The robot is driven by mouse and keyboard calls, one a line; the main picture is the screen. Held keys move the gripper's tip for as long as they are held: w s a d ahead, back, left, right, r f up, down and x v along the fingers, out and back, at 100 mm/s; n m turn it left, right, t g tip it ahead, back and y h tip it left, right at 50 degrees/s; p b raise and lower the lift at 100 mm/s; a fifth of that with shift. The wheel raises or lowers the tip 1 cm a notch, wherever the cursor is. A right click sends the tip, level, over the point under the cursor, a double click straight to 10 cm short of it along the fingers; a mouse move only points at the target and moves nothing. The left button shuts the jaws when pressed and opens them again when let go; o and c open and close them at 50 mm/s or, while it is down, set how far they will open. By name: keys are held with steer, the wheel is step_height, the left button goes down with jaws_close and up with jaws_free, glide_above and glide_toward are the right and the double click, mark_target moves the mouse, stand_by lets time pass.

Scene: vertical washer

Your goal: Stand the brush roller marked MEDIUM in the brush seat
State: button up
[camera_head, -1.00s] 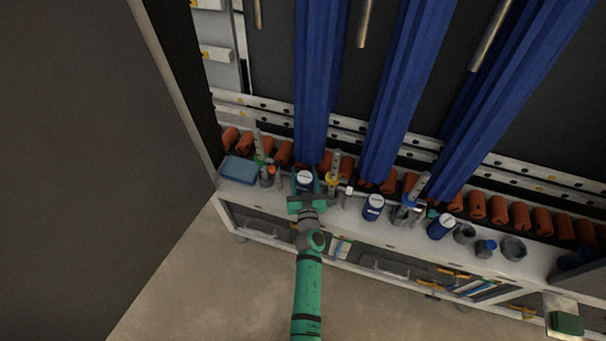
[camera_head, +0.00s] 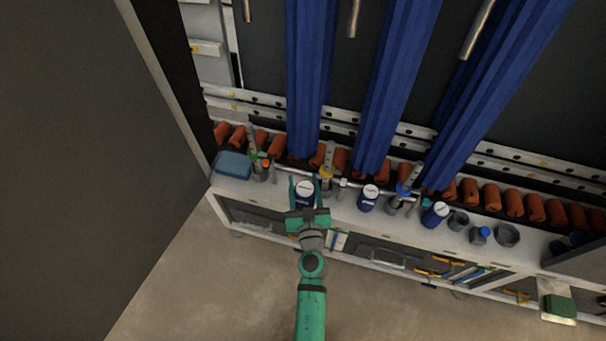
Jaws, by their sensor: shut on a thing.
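My gripper (camera_head: 305,190) is shut on a blue roller with a white top (camera_head: 304,196), at the front left of the bench. The roller looks upright between the fingers; its underside is hidden. Two similar blue rollers stand to the right on the bench, one in the middle (camera_head: 368,198) and one farther right (camera_head: 436,214). The markings on the white tops are too small to read. Grey cup-like holders stand right of them, a smaller one (camera_head: 458,221) and a wider one (camera_head: 507,235). I cannot tell which one is the brush seat.
A blue-grey box (camera_head: 234,165) lies at the bench's left end. Upright fittings with green, yellow (camera_head: 326,172) and blue collars stand along a pipe behind the rollers. A blue-capped piece (camera_head: 480,235) sits between the grey cups. Orange rolls and tall blue brushes line the back.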

steer(key=shift+s+a, duration=0.2)
steer(key=shift+s, duration=0.25)
steer(key=shift+s+a+f+m+h, duration=0.15)
steer(key=shift+s+a+f, duration=0.2)
steer(key=shift+f, duration=0.3)
steer(key=shift+s+a+f+m+h, duration=0.15)
steer(key=shift+s+a+f, duration=0.2)
steer(key=shift+f, duration=0.3)
steer(key=shift+s+a+f+h, duration=0.1)
steer(key=shift+s+f+h, duration=0.2)
steer(key=shift+f, duration=0.4)
